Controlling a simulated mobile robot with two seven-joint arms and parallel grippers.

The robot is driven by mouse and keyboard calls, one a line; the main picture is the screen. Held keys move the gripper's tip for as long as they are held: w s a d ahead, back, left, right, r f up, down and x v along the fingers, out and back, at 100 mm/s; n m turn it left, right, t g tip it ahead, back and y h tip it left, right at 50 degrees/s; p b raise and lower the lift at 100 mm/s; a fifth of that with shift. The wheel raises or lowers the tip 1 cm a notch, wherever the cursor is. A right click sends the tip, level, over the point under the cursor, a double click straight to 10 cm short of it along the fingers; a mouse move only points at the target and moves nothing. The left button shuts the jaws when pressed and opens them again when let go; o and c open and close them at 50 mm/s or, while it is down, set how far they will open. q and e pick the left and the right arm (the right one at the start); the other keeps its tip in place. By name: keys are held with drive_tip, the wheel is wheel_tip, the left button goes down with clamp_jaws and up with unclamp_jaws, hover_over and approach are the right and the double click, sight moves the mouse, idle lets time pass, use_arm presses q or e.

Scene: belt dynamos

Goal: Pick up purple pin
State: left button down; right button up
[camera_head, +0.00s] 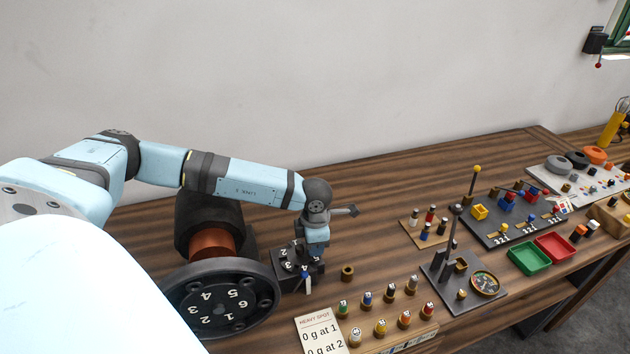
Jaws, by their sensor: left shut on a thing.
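My left gripper (312,262) points down over the table beside a small black dial block with white digits (290,256). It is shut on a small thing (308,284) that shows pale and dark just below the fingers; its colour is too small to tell. I cannot make out a clearly purple pin anywhere. Several pegs with coloured tops stand in two rows in front, among them a green one (342,308), a blue one (367,298) and a red one (427,311). My right gripper is not in view.
A large black numbered wheel (222,302) stands left of the gripper. A brown ring (347,273) lies to its right. Bare wood lies behind the gripper.

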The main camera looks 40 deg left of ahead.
use_arm(q)
drive_tip(key=shift+r, duration=0.1)
wheel_tip(320, 180, up, 20)
drive_tip(key=b, duration=0.3)
idle(0.6)
